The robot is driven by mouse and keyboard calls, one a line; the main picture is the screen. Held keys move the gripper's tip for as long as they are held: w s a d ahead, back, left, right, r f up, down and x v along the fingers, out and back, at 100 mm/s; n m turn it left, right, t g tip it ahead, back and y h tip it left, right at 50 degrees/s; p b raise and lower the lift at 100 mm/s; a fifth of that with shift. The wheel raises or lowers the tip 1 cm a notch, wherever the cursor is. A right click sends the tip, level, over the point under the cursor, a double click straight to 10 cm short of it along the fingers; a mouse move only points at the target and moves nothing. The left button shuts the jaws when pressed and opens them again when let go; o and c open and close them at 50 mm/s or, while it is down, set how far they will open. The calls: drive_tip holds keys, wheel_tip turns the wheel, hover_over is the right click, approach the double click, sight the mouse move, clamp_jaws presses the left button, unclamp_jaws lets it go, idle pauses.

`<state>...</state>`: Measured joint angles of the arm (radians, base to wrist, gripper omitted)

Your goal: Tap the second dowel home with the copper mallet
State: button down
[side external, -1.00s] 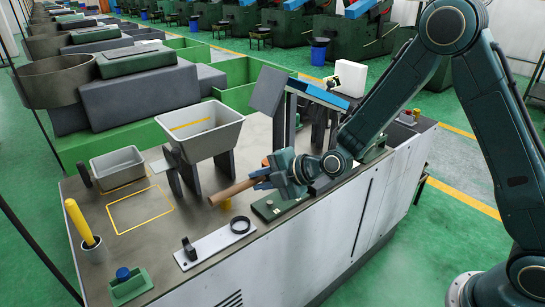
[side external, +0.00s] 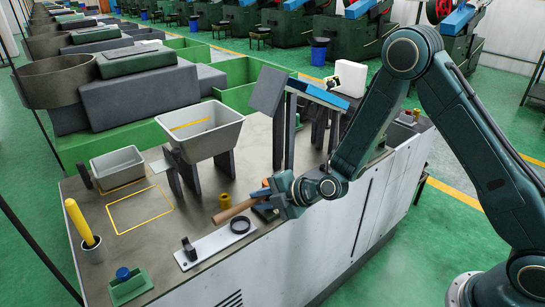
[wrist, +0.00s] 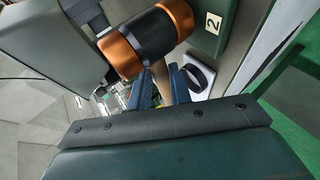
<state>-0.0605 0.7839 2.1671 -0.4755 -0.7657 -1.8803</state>
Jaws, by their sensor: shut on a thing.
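The mallet has a dark head with copper ends (wrist: 150,40), large at the top of the wrist view. Its wooden handle (side external: 234,211) points left in the side view. My gripper (side external: 270,203) is shut on this handle, low over the front of the bench; its blue fingers (wrist: 166,86) flank the handle in the wrist view. The head is mostly hidden in the side view, with a bit of orange (side external: 266,183) showing. A green fixture with a label "2" (wrist: 213,22) lies beside the head. I cannot make out the second dowel, nor whether the head touches anything.
A white plate (side external: 210,246) carries a black ring (side external: 240,225) and a dark clip. A hopper (side external: 203,135), a grey bin (side external: 118,166), a yellow stick in a cup (side external: 92,250) and a green holder (side external: 128,288) stand left. A yellow-outlined bench area (side external: 140,208) is clear.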

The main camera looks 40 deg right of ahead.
wheel_tip(320, 180, up, 5)
drive_tip(key=shift+r, duration=0.1)
idle(0.5)
